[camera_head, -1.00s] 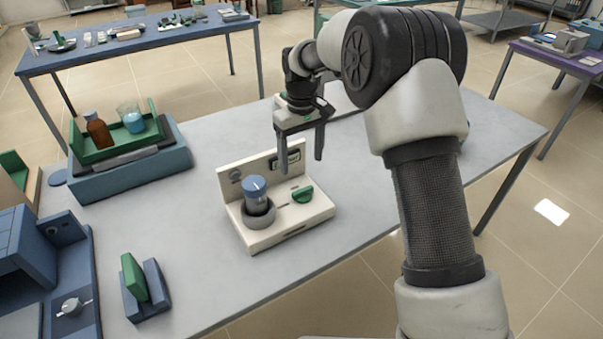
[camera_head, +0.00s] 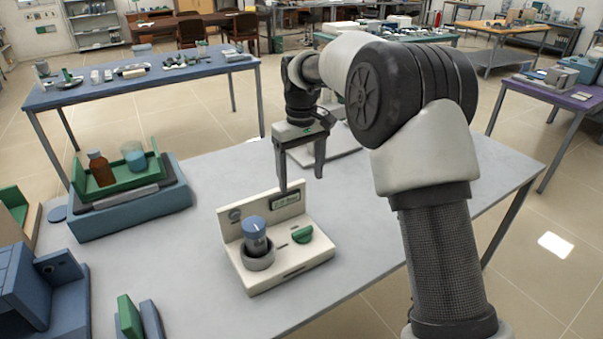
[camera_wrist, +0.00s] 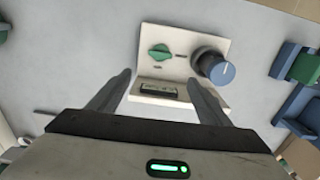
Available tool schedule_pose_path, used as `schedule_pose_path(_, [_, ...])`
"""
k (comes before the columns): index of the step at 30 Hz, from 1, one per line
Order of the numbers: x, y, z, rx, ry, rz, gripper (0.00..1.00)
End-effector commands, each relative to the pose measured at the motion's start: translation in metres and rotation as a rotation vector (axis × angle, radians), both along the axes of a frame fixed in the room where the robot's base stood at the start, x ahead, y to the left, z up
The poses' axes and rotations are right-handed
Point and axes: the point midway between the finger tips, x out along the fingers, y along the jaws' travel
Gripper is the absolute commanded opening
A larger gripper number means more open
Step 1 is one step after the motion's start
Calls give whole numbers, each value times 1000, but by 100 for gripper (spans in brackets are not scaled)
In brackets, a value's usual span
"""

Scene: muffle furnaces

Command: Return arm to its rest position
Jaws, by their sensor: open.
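My gripper (camera_head: 302,174) is open and empty, pointing down above the grey table, just behind the white device. In the wrist view my gripper (camera_wrist: 158,100) shows two spread fingers with nothing between them but the device's back panel beyond. The white device (camera_head: 290,272) has a blue-capped cylinder (camera_head: 255,238) standing in a grey ring and a green knob (camera_head: 302,234). The wrist view also shows the blue cap (camera_wrist: 222,73) and the green knob (camera_wrist: 160,52). My arm is bent, reaching over the table from the right. A finger overlaps the panel in the head view; I cannot tell whether they touch.
A blue stand with a green tray (camera_head: 120,178) holds a brown bottle (camera_head: 100,168) and a beaker (camera_head: 134,156) at left. A blue block with a green piece (camera_head: 128,316) stands at front left. The middle of the grey table (camera_head: 180,250) is bare.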

Motion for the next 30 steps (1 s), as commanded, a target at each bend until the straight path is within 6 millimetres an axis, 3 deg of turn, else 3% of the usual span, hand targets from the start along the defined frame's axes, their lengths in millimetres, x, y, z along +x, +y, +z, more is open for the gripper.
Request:
schedule_pose_path(4, [-6,-8,19,1,-17,-16,72])
schedule_pose_path(8, [-29,-31,72,5,-72,-68,72])
schedule_pose_path(12, [-75,-68,134,14,-150,-161,72])
schedule_pose_path(18, [-156,-117,194,42,-263,-305,72])
schedule_pose_path(24, [-241,-155,218,86,-371,-451,72])
schedule_pose_path(30, [-300,-173,210,131,-447,-559,72])
